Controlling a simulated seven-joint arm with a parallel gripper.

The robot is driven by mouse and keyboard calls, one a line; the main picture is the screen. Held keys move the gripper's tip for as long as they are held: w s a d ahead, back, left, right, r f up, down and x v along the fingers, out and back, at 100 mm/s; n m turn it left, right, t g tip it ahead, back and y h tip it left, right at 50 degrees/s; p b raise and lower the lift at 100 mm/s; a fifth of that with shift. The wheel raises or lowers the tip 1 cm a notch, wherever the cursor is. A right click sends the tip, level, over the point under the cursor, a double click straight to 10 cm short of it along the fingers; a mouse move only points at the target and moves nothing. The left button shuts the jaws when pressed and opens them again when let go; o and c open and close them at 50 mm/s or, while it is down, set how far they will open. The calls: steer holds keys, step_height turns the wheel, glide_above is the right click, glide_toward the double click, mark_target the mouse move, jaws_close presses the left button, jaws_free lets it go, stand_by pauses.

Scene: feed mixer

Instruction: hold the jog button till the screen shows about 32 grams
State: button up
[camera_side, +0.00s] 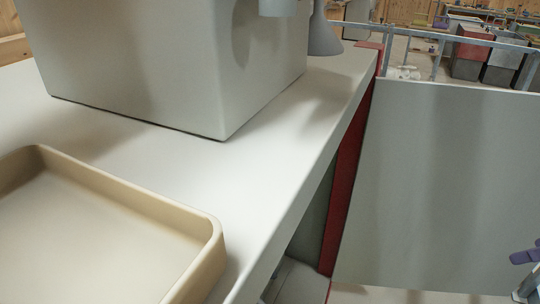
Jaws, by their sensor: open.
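A large pale grey box-shaped housing (150,65) stands on the white worktop (215,160); only its lower part shows, cut off by the top edge. On its right side are a short grey cylindrical part (277,7) and a grey flared part (323,38), both cut off at the top. I cannot tell what they are. No jog button and no screen with a reading show in this view. My gripper is not in view.
A beige shallow tray (212,232), empty where visible, sits at the front left. The worktop's right edge has a red post (345,180) below it. A grey panel (440,180) and metal railing (437,58) stand beyond. A purple part (525,256) is at the right edge.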

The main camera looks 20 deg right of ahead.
steer(key=shift+w+n, duration=0.1)
steer(key=shift+n, duration=0.2)
steer(key=c, duration=0.4)
steer(key=w+r+n, duration=0.1)
steer(key=w+d+r+n+t, duration=0.1)
steer(key=n, duration=0.1)
steer(key=w+d+r+n+t+h, duration=0.1)
steer(key=shift+w+n, duration=0.2)
steer(key=shift+n, duration=0.2)
jaws_close()
steer(key=w+a+r+n+t+y, duration=0.1)
steer(key=w+a+r+n+t, duration=0.15)
steer(key=w+n, duration=0.7)
steer(key=w+a+r+n+t, duration=0.1)
steer(key=w+r+n+t, duration=0.15)
steer(key=w+n, duration=0.65)
steer(key=a+f+n+g+y, duration=0.6)
steer(key=a+f+n, duration=1.1)
steer(key=a+n, duration=0.2)
steer(key=shift+a+f+n, duration=0.25)
steer(key=shift+n, duration=0.8)
